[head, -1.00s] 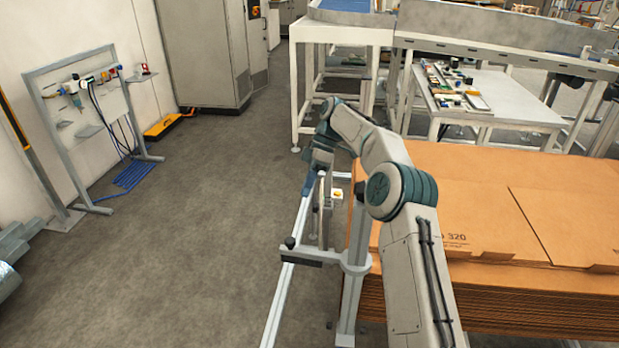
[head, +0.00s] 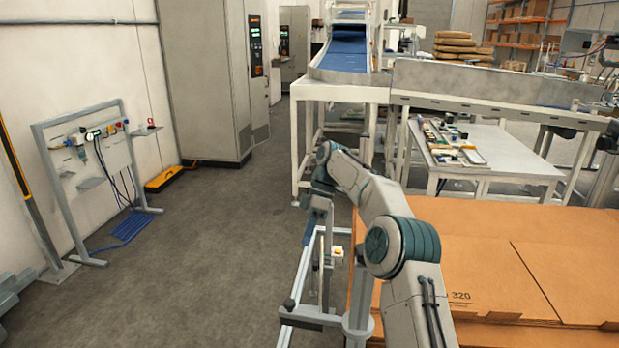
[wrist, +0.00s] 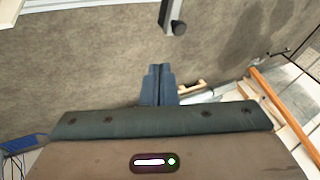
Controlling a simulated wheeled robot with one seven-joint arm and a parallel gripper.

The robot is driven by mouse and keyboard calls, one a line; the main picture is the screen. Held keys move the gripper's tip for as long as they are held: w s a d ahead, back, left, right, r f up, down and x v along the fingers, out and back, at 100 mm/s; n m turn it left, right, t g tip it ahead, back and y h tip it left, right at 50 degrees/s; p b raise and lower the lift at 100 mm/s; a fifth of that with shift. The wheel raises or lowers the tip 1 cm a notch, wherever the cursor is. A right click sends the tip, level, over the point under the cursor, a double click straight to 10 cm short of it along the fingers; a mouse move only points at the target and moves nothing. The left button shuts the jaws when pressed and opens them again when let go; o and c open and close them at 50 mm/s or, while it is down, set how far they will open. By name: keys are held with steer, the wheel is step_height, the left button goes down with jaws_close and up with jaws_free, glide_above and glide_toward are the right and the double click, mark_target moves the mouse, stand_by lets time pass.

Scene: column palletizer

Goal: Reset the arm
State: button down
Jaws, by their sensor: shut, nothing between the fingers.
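My arm reaches forward in the head view, bent at the elbow, left of a stack of flat cardboard (head: 500,260). My gripper (head: 309,236) hangs down at the arm's far end, beside a metal frame with a grey rail (head: 308,318). In the wrist view my gripper (wrist: 158,72) shows as two blue-grey fingers pressed together over grey floor. The fingers are shut with nothing between them. Whether the gripper touches the frame cannot be told.
A panel stand (head: 100,175) with cables is at the left wall, near a grey cabinet (head: 205,80). A white table (head: 500,155) with parts and a conveyor (head: 347,50) stand beyond the cardboard. Floor between panel stand and arm is clear.

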steer(key=s+d+r+m+t+h, duration=0.25)
steer(key=s+r+m, duration=0.2)
steer(key=s, duration=0.35)
steer(key=s+d+r+m+t+h, duration=0.1)
steer(key=s+d+r+m+t, duration=0.25)
steer(key=s, duration=0.55)
steer(key=s+d+f+m, duration=0.2)
steer(key=s+d+m, duration=0.1)
steer(key=s, duration=0.3)
steer(key=s+d+f+m+t, duration=0.1)
steer(key=s+d+f+m, duration=0.1)
steer(key=s, duration=0.4)
steer(key=s+d+f+m, duration=0.3)
steer(key=s+d+m, duration=0.1)
steer(key=s, duration=0.3)
steer(key=shift+d+m+t, duration=0.15)
steer(key=shift+m+t, duration=0.15)
steer(key=shift+m, duration=0.1)
